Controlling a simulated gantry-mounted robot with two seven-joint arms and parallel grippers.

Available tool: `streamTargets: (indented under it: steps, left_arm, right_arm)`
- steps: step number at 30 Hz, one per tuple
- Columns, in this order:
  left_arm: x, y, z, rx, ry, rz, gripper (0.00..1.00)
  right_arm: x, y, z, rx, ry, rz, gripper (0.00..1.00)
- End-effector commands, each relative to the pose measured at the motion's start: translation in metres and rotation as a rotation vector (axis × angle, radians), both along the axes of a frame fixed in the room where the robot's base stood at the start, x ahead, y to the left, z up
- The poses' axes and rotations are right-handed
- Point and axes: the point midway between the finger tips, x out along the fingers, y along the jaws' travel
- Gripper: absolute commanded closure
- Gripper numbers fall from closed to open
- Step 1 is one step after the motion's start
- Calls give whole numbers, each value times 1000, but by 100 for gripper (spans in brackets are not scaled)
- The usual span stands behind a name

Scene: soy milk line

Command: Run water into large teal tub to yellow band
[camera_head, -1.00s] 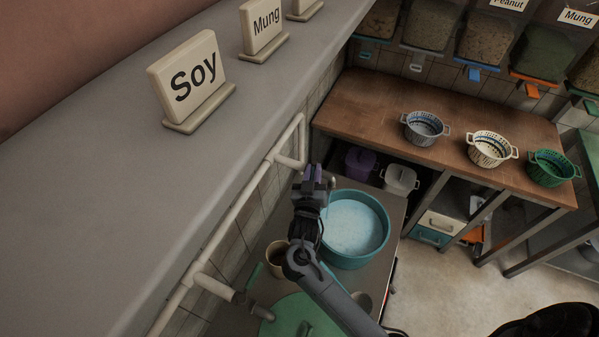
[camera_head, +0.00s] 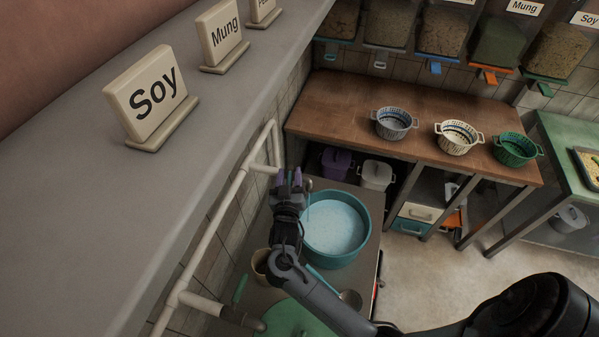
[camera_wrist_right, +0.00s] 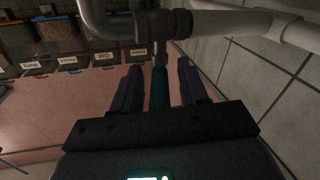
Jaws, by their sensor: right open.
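The large teal tub (camera_head: 364,224) stands on the grey counter below the pipe, with a pale blue, speckled surface inside that looks like water. I cannot make out a yellow band on it. My right gripper (camera_head: 290,177) is by the tub's left rim, under the wall pipe, and hides part of the tap area. In the right wrist view my open right gripper (camera_wrist_right: 160,85) has its two purple fingers on either side of a teal tap handle (camera_wrist_right: 159,90), which hangs below a dark pipe fitting (camera_wrist_right: 163,24). Contact with the handle cannot be told. My left gripper is not in view.
A beige pot (camera_head: 261,263), a ladle (camera_head: 350,298) and a green lid (camera_head: 290,318) are close to the tub's front. A white pipe (camera_head: 233,190) runs along the tiled wall. Colanders, including a cream one (camera_head: 457,140), stand on the wooden bench (camera_head: 330,100).

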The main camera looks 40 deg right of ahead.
Motion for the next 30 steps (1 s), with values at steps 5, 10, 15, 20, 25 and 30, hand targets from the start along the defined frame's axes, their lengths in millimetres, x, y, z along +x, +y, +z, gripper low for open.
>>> streamTargets:
  steps: [5, 10, 15, 20, 25, 30]
  left_arm:
    - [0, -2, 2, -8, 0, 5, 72]
    - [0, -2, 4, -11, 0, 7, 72]
    - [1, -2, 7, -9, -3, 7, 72]
    - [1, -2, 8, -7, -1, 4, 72]
    - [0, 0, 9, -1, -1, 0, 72]
    - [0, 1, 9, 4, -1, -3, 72]
  right_arm:
    - [0, 0, 15, 1, -4, -1, 57]
    - [-1, -1, 44, 2, -5, -1, 57]
    - [-33, -16, 60, 0, 0, -2, 57]
    - [-60, -30, 78, 0, 0, -2, 57]
    - [-83, -40, 94, -1, -1, 0, 57]
    - [-97, -48, 103, 1, -1, 0, 57]
